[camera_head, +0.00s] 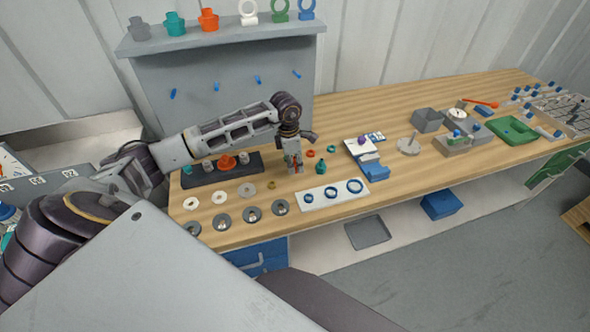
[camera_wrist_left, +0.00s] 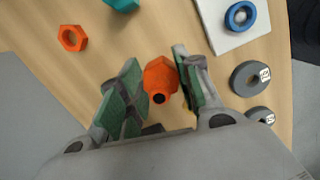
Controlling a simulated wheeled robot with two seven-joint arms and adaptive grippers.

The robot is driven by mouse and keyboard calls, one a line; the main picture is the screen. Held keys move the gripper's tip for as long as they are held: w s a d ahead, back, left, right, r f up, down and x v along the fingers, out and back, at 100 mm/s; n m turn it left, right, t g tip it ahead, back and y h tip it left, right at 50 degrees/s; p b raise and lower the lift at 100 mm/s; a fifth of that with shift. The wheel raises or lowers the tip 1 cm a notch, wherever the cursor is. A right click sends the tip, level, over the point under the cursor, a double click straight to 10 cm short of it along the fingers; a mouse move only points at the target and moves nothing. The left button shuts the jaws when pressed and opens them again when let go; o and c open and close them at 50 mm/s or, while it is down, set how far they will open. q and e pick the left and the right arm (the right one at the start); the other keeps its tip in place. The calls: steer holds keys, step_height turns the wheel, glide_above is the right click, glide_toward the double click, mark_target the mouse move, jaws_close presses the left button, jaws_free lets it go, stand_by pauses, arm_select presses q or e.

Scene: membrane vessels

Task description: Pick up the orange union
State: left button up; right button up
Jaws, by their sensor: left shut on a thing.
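The orange union (camera_wrist_left: 160,77) sits between the green-padded fingers of my left gripper (camera_wrist_left: 157,92) in the left wrist view, with its dark bore facing the camera. My left gripper (camera_head: 294,168) is shut on it and points down over the wooden bench in the head view. The fingers mostly hide the union there. I cannot tell whether it touches the bench. My right gripper is not in view.
An orange nut (camera_head: 310,153) and a teal fitting (camera_head: 320,167) stand close to the gripper. A white plate with blue rings (camera_head: 318,203) lies in front. A dark tray (camera_head: 196,180) with fittings is to the left. Grey discs (camera_head: 252,214) line the front edge.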

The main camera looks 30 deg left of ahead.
arm_select(q)
step_height(320, 180, up, 6)
steer(key=shift+f+b, duration=0.1)
steer(key=shift+b, duration=0.3)
stand_by(0.4)
steer(key=shift+r, duration=0.3)
steer(key=shift+r+p, duration=0.9)
steer(key=shift+r, duration=0.55)
steer(key=shift+r+p, duration=0.4)
steer(key=shift+r, duration=0.4)
steer(key=shift+s+f, duration=0.15)
